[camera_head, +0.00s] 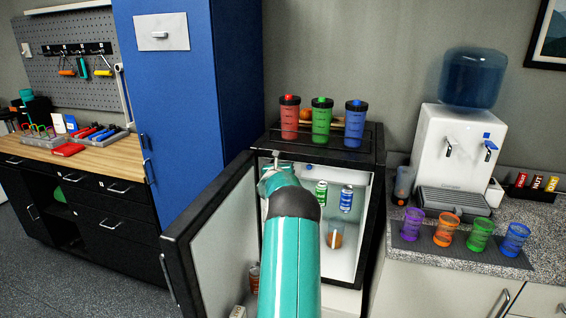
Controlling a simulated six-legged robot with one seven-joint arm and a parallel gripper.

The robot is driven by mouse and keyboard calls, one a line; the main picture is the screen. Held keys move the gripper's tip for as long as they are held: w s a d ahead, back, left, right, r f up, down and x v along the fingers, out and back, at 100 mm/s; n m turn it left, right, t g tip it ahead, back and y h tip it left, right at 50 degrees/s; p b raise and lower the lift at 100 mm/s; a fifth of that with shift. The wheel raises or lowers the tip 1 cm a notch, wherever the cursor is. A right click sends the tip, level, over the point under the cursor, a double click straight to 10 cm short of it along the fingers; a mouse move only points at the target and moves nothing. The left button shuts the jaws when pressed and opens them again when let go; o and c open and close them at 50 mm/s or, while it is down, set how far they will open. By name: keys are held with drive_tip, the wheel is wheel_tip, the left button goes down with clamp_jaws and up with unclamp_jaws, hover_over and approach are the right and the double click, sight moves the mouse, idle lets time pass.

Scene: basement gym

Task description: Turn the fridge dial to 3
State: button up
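The small black fridge (376,160) stands in the middle of the view. Its door (190,235) is open, swung to the left. Inside, a green can (321,192) and a blue can (346,198) stand on a shelf, and an orange-brown item (335,236) is lower down. My teal arm reaches up into the opening. My gripper (276,157) is at the upper left of the interior, just under the top edge. It is small and partly hidden by my arm, so I cannot tell whether it touches anything. I cannot make out the dial or its numbers.
Red (289,118), green (321,121) and blue (355,124) shaker bottles stand on the fridge top. A blue cabinet (180,90) is close on the left. A counter (545,225) with a water dispenser (455,155) and several coloured cups is on the right. Floor is clear at lower left.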

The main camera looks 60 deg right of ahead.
drive_tip(key=c, duration=1)
drive_tip(key=shift+o, duration=0.2)
idle(0.5)
drive_tip(key=o, duration=1)
drive_tip(key=shift+c, duration=0.2)
drive_tip(key=shift+a, duration=0.15)
drive_tip(key=v, duration=1.3)
drive_tip(key=shift+a, duration=0.25)
drive_tip(key=shift+s+r, duration=0.1)
